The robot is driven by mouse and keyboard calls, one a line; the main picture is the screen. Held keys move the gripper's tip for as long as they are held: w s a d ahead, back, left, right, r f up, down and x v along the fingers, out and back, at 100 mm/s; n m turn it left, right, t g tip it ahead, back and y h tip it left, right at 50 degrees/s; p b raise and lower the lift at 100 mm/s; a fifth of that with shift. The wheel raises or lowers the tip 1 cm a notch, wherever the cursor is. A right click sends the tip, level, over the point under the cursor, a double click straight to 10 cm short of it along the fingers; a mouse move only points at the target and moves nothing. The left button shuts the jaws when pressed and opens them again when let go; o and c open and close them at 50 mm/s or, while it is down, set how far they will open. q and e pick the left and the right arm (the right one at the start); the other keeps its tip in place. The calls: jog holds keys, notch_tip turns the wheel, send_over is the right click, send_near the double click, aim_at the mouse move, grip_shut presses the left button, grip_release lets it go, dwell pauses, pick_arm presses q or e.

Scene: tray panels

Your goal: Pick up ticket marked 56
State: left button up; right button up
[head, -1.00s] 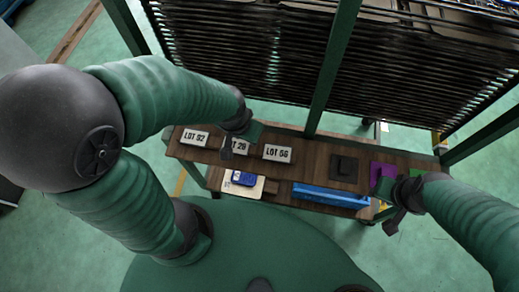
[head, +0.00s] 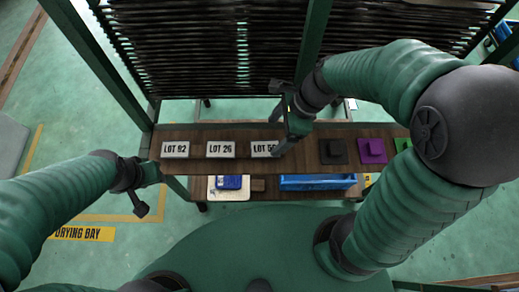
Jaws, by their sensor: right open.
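The ticket marked LOT 56 (head: 261,149) is a white card on the wooden shelf, the rightmost of a row of white cards. Its right end is covered by my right gripper (head: 276,132), which is open over that end of the card. I cannot tell whether a finger touches it. My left gripper (head: 146,194) is away to the left, beyond the shelf's left end; its jaws are too unclear to judge.
Cards LOT 92 (head: 175,149) and LOT 26 (head: 220,149) stand left of it. Black (head: 333,151) and purple (head: 372,151) blocks lie to the right. A blue tray (head: 317,182) is on the lower level. A dark slatted rack (head: 200,50) rises behind, with green posts.

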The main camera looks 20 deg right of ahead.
aim_at(266, 148)
jog(key=x, duration=0.2)
jog(key=shift+s+f, duration=0.1)
jog(key=shift+f, duration=0.25)
jog(key=f, duration=0.1)
jog(key=d+f+b, duration=0.1)
jog(key=f, duration=0.1)
jog(key=w+f+b, duration=0.1)
jog(key=shift+d+f, duration=0.3)
jog(key=shift+f, duration=0.1)
jog(key=a+f, duration=0.2)
jog(key=shift+w+a, duration=0.15)
jog(key=shift+a, duration=0.15)
jog(key=shift+a+r, duration=0.15)
jog(key=shift+a, duration=0.15)
jog(key=shift+d, duration=0.45)
jog(key=shift+d+f, duration=0.3)
jog(key=shift+d, duration=0.1)
jog(key=shift+a, duration=0.6)
jog(key=shift+c, duration=1)
jog(key=shift+d, duration=0.35)
jog(key=c, duration=1.2)
pick_arm(q)
jog(key=d+f, duration=0.1)
jog(key=f, duration=0.1)
jog(key=shift+d+f, duration=0.35)
jog(key=shift+d, duration=0.05)
pick_arm(e)
jog(key=shift+c, duration=0.2)
